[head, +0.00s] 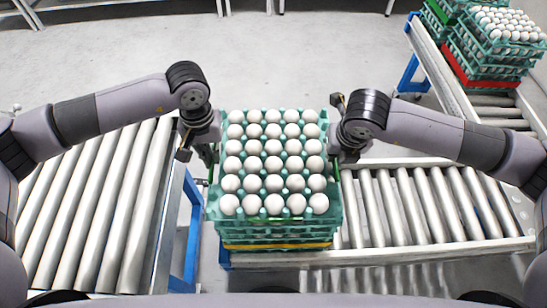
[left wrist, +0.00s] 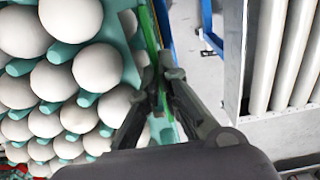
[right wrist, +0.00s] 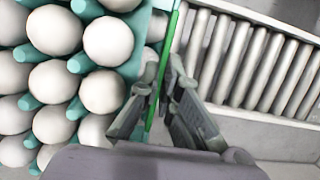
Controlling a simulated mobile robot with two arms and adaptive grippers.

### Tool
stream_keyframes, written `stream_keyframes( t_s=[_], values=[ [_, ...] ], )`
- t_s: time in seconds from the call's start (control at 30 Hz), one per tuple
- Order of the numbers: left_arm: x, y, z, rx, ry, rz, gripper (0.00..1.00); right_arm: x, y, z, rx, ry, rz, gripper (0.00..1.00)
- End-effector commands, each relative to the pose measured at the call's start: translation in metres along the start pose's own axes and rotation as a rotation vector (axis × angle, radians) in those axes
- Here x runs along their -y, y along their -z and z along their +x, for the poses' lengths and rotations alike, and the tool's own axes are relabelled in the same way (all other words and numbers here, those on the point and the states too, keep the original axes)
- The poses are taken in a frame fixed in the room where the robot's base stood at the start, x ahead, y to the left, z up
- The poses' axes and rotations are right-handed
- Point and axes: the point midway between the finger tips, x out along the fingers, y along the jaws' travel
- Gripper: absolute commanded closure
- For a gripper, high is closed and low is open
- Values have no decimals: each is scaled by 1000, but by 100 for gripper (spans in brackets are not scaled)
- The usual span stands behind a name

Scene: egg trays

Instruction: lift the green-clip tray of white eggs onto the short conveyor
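A stack of teal trays (head: 330,225) stands in the middle of the head view, its top tray filled with rows of white eggs (head: 274,147). A green clip runs along each side of the top tray, seen in the left wrist view (left wrist: 150,30) and the right wrist view (right wrist: 171,35). My left gripper (head: 208,152) is at the tray's left side, its fingertips closed about the green clip. My right gripper (head: 337,150) is at the right side, its fingertips also close together on the clip. The tray looks level and still on the stack.
A roller conveyor (head: 100,215) with blue legs lies left of the stack, across a gap. Another roller conveyor (head: 430,205) runs right from under the stack. A yellow strip (head: 280,245) shows low on the stack. More egg trays (head: 490,65) stand at the far right.

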Motion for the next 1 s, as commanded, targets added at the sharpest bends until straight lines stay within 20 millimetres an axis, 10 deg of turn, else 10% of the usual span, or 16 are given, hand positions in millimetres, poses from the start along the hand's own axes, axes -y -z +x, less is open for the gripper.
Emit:
stream_keyframes(
  t_s=[1.0],
  values=[
    [0, 2, -18, -5, -1, -1, 100, 0, -6, -18, 6, -1, -5, 100]
  ],
)
